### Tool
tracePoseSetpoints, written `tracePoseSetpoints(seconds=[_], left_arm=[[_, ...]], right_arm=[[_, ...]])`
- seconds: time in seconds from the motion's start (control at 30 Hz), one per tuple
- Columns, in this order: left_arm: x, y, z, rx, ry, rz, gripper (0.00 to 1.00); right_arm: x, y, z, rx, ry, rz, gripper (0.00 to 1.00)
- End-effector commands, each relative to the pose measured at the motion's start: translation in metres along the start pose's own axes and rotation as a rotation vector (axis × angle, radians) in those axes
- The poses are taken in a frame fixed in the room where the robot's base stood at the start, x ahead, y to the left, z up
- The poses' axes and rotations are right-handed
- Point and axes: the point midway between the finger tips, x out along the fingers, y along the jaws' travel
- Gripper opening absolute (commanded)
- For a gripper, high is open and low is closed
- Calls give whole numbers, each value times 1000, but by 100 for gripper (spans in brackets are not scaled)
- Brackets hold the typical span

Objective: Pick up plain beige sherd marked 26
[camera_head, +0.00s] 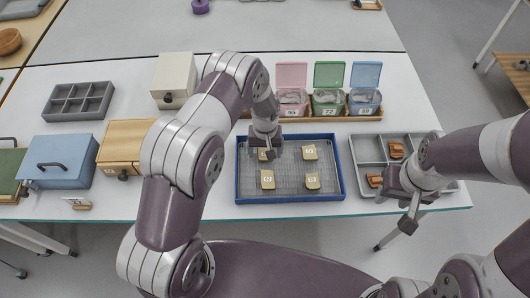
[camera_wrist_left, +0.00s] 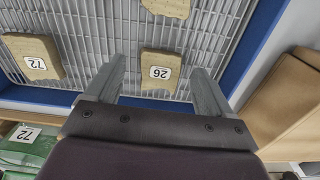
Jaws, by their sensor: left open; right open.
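The plain beige sherd marked 26 (camera_wrist_left: 158,73) lies on the wire mesh of the blue-rimmed tray (camera_head: 342,180). In the left wrist view it sits between the two fingers of my open left gripper (camera_wrist_left: 160,76), with a gap on each side. In the head view my left gripper (camera_head: 267,148) is over the tray's back left, and the sherd (camera_head: 263,155) is partly hidden by it. My right gripper (camera_head: 396,208) is open and empty at the front of the grey compartment tray at right.
Another beige sherd, marked 72 (camera_head: 310,152), lies to the right in the blue tray, with two more (camera_head: 267,180) (camera_head: 313,181) in front. Lidded pink, green and blue bins (camera_head: 328,104) stand behind. The grey tray (camera_head: 366,150) holds reddish-brown pieces. Boxes stand at left.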

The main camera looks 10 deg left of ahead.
Motion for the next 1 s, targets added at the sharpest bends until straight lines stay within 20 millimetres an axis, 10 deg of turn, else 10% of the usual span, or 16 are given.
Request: tracePoseSetpoints(seconds=[0.3, 0.5, 1.0], left_arm=[[12, 0, 0, 0, 2, 1, 83], [12, 0, 0, 0, 2, 1, 19], [-6, 0, -1, 0, 3, 1, 19]], right_arm=[[-1, 0, 0, 0, -1, 0, 43], [-1, 0, 0, 0, -1, 0, 43], [4, 0, 0, 0, 0, 0, 43]])
